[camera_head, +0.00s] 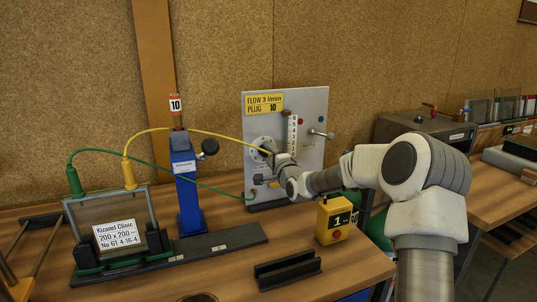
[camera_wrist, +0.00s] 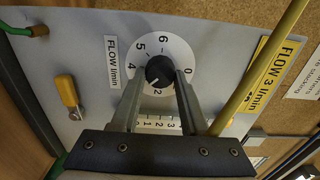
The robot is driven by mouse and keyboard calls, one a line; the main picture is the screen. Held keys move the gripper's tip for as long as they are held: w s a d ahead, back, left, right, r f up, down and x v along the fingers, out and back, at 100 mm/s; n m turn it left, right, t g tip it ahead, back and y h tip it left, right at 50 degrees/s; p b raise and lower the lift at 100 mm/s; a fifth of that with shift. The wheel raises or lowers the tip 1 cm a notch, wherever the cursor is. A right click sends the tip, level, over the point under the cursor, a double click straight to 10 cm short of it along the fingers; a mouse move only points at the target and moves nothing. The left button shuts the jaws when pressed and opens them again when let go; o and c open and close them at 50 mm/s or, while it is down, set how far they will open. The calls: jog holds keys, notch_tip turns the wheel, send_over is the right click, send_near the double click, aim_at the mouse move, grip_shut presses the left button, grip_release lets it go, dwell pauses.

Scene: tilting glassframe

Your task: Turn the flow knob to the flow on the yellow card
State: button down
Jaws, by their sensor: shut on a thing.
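The flow knob (camera_wrist: 159,70) is black and sits in the middle of a white round dial (camera_wrist: 180,48) labelled FLOW l/min, with numbers including 0, 2, 5 and 6. My gripper (camera_wrist: 161,79) has a finger on each side of the knob and is shut on it. The fingers cover part of the dial, and I cannot tell the pointer's exact reading. The yellow card (camera_head: 265,104) on the grey panel (camera_head: 315,108) reads FLOW 3 l/min, PLUG 10. It also shows in the wrist view (camera_wrist: 267,72). In the head view my gripper (camera_head: 273,158) hides most of the knob.
A yellow hose (camera_wrist: 262,65) passes close beside my gripper. A yellow handle (camera_wrist: 68,91) is on the panel. A blue post (camera_head: 189,205), a framed glass pane (camera_head: 112,212), a yellow box (camera_head: 336,220) and a black block (camera_head: 287,273) stand on the table.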

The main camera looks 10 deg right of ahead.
dwell(0.3)
jog(key=shift+c, duration=2)
grip_release()
jog(key=s+d+p, duration=0.1)
jog(key=s+d, duration=0.2)
jog(key=s, duration=1.4)
jog(key=shift+d, duration=0.2)
